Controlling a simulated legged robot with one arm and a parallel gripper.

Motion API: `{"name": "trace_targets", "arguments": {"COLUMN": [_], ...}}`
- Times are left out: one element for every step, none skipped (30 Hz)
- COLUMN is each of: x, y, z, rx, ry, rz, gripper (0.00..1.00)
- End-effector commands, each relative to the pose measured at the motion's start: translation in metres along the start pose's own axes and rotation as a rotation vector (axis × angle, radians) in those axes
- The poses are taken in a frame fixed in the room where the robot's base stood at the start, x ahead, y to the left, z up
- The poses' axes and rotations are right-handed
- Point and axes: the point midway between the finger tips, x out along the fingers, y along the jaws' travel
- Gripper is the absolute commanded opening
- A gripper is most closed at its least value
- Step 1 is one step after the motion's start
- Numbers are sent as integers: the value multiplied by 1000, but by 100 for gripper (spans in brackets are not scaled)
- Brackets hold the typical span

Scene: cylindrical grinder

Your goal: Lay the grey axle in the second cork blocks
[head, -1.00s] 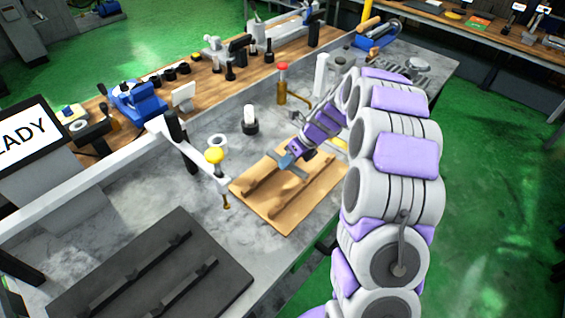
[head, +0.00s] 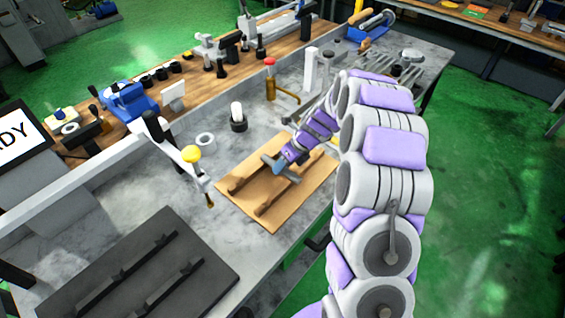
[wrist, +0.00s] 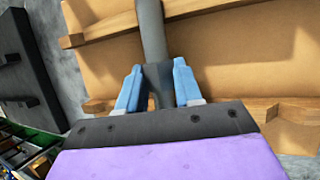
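The grey axle (wrist: 151,35) runs up the wrist view between the blue fingers of my gripper (wrist: 158,88), which appear shut on it. The axle crosses in front of the upper brown cork rail (wrist: 104,30); I cannot tell whether it touches that rail. Its near end is hidden at the gripper body. A lower cork rail (wrist: 262,107) runs behind the fingers. In the head view my gripper (head: 281,166) is over the tan board (head: 301,195), which bears two brown cork rails (head: 276,196). The axle there is small and partly hidden by the arm.
A dark board with two black rails (head: 142,281) lies at the front left.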

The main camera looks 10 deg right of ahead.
Motion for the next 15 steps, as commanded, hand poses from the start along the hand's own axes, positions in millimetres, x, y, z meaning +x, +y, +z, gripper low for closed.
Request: {"name": "trace_targets", "arguments": {"x": [-1,0,0,-1,-1,-1,-2,-2,-3,-3,-3,-3,-3,-4,-4], "y": [-2,-2,-1,-1,-1,-2,-2,-2,-3,-3,-3,-4,-4,-4,-5], "z": [1,1,2,2,2,2,2,2,1,1,1,1,1,1,1], "rx": [-1,-1,-2,-2,-2,-2,-2,-2,-2,-2,-1,-1,-1,-1,-1], "ry": [-1,-2,-2,-2,-3,-3,-4,-5,-5,-6,-6,-6,-7,-7,-7], "rz": [-7,-9,-10,-10,-11,-11,-11,-10,-10,-10,-10,-10,-10,-9,-9], "gripper": [39,42,45,48,51,55,58,61,64,64,64,64,64,64,64]}}
